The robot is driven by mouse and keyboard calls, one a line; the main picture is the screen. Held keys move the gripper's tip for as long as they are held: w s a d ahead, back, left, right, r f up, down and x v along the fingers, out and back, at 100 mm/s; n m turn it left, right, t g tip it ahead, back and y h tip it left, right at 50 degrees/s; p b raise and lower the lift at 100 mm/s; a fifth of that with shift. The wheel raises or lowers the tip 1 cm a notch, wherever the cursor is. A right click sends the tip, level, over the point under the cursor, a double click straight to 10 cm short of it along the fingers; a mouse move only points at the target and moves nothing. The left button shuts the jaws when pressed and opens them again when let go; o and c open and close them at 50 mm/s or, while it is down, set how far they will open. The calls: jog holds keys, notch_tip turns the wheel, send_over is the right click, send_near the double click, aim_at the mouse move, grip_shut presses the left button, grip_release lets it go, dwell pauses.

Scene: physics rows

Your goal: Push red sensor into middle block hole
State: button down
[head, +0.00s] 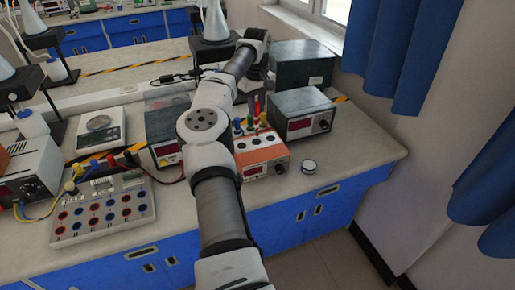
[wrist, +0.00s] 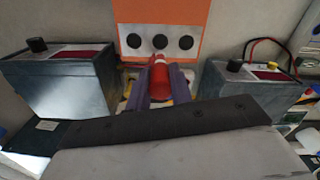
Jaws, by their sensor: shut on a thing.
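The red sensor (wrist: 158,75) is a red cylinder held between the two fingers of my gripper (wrist: 161,88) in the wrist view. Its far end appears just below the middle of three dark holes on the orange block (wrist: 202,18). I cannot tell whether it touches the block. In the head view the red sensor (head: 257,106) shows as a thin upright red shape above the rear of the orange and white block (head: 280,151). My gripper's fingers are not clear there.
Blue, green and yellow plugs (head: 250,123) stand at the block's back edge. A grey instrument box (head: 302,113) is close on the right, another (head: 165,130) on the left. A small round container (head: 309,166) lies right of the block. The bench front there is clear.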

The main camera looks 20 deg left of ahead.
aim_at(257, 114)
jog(key=shift+f, duration=3)
jog(key=shift+f+b, duration=0.4)
jog(key=shift+f, duration=1.85)
jog(key=c, duration=1.2)
grip_release()
jog(key=shift+o, duration=0.5)
jog(key=o, duration=0.3)
jog(key=shift+o, duration=0.2)
jog(key=shift+r, duration=0.15)
jog(key=shift+r+p, duration=0.4)
jog(key=shift+r, duration=2.75)
